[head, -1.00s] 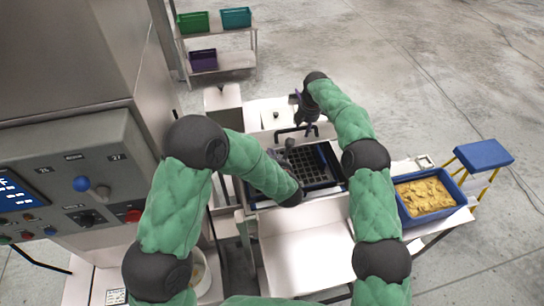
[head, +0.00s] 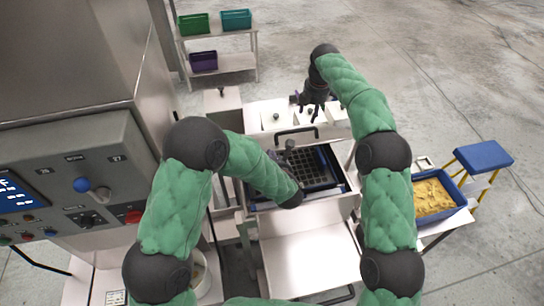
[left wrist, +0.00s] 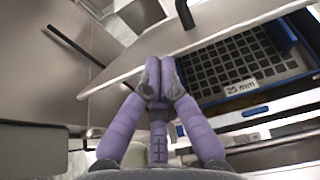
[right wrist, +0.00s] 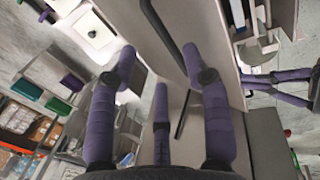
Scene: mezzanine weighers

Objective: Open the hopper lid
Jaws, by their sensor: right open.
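A black bar handle (head: 297,132) stands at the back of the weigher, behind the dark grid tray (head: 322,183). I take the metal panel under it for the hopper lid; how far it is open I cannot tell. My right gripper (head: 312,108) is open and empty behind the handle, apart from it. In the right wrist view the bar handle (right wrist: 166,32) runs beyond the spread fingers. My left gripper (left wrist: 158,78) has its fingertips together at a metal edge beside the grid labelled 25 mm (left wrist: 240,87). Whether anything is pinched between them is hidden.
A control panel (head: 75,180) stands at the left. A blue bin of yellow food (head: 432,197) and a blue-topped stool (head: 483,156) stand at the right. A rack (head: 225,63) with coloured bins stands behind. The floor at the back right is clear.

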